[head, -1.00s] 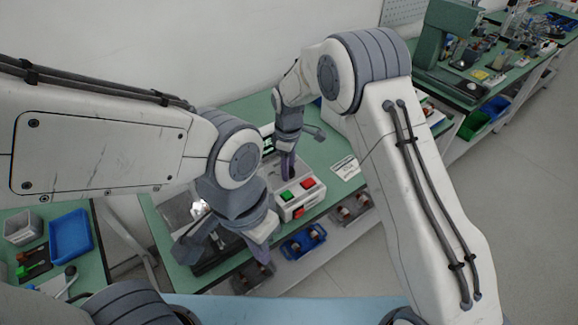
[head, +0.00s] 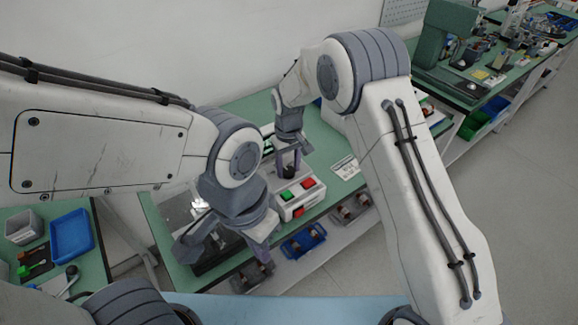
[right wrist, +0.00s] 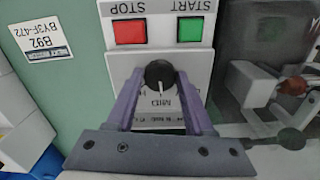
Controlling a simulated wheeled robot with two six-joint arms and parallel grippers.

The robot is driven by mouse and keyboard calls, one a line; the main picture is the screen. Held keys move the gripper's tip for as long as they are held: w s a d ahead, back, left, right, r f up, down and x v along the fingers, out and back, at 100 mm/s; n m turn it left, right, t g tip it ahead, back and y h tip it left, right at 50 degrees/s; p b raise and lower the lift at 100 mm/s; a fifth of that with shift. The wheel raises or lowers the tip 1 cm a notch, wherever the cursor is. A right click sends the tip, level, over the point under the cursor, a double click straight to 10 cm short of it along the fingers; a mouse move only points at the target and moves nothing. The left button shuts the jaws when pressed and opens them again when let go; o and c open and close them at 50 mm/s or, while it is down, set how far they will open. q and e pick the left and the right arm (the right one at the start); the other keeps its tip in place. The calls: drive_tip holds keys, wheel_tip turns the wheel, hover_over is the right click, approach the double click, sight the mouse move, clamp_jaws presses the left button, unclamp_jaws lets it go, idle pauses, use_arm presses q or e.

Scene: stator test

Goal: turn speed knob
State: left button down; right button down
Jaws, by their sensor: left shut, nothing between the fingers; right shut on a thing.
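A white mark on the knob points down toward that label. My right gripper (right wrist: 160,82) has its purple fingers shut on the knob, one on each side. In the head view the right gripper (head: 289,163) reaches down to the knob (head: 289,172) from above. My left gripper (head: 264,234) is shut and empty, in front of the box at the bench's front; its fingertips are partly hard to make out.
The control box (head: 301,204) has a red STOP button (right wrist: 130,32) and a green START button (right wrist: 190,29). A white label card (head: 345,168) lies right of it. Bins, one a blue bin (head: 303,242), stand on the shelf below. A blue tray (head: 71,236) is at left.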

sight(289, 170)
drive_tip(key=shift+w+r+m, duration=0.15)
drive_tip(key=shift+m, duration=0.25)
drive_tip(key=shift+c, duration=1.4)
unclamp_jaws()
wheel_tip(289, 170, up, 10)
drive_tip(key=b, duration=0.1)
drive_tip(key=shift+r+b, duration=0.15)
drive_tip(key=shift+b, duration=0.25)
